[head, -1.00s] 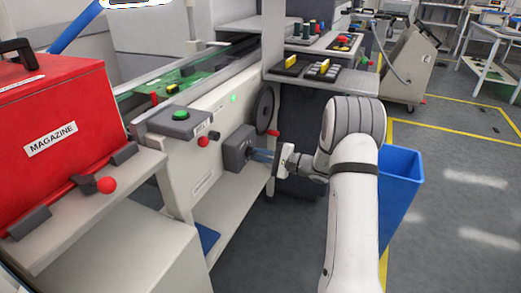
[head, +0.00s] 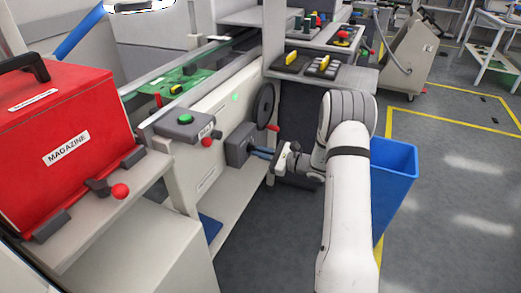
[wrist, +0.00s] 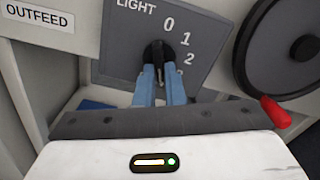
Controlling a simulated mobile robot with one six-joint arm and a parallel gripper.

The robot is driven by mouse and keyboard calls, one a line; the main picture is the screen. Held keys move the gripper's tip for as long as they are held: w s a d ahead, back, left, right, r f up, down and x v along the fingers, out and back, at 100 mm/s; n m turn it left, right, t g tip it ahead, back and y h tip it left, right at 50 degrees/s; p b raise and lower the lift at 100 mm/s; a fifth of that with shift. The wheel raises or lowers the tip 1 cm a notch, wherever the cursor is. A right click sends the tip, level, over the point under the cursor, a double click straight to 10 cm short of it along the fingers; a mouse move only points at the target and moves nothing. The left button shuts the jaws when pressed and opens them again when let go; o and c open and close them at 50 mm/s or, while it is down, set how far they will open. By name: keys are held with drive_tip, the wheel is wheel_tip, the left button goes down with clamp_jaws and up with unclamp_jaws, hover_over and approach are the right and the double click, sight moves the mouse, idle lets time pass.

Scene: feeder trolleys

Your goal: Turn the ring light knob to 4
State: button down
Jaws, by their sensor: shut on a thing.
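The ring light knob (wrist: 157,50) is a black knob on a grey box marked LIGHT (wrist: 130,45) in the wrist view. The digits 0, 1 and 2 show to its right, with another digit partly hidden below them. My gripper (wrist: 160,78) has its two blue fingers shut on the knob, one on each side. Where the knob's pointer stands is hard to tell between the fingers. In the head view the grey box (head: 237,145) sits on the machine's front, with my gripper (head: 262,153) at its face; the knob is hidden there.
A black handwheel (wrist: 290,45) with a red handle (wrist: 276,112) is close on the right of the box. An OUTFEED label (wrist: 40,15) is on the left. A blue bin (head: 395,180) stands behind my arm. A red magazine (head: 65,140) is at the left.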

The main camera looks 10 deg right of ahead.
idle(0.3)
drive_tip(key=c, duration=1.5)
unclamp_jaws()
drive_tip(key=p+v, duration=0.1)
drive_tip(key=v, duration=0.6)
drive_tip(key=shift+s+d, duration=0.25)
drive_tip(key=shift+d, duration=0.05)
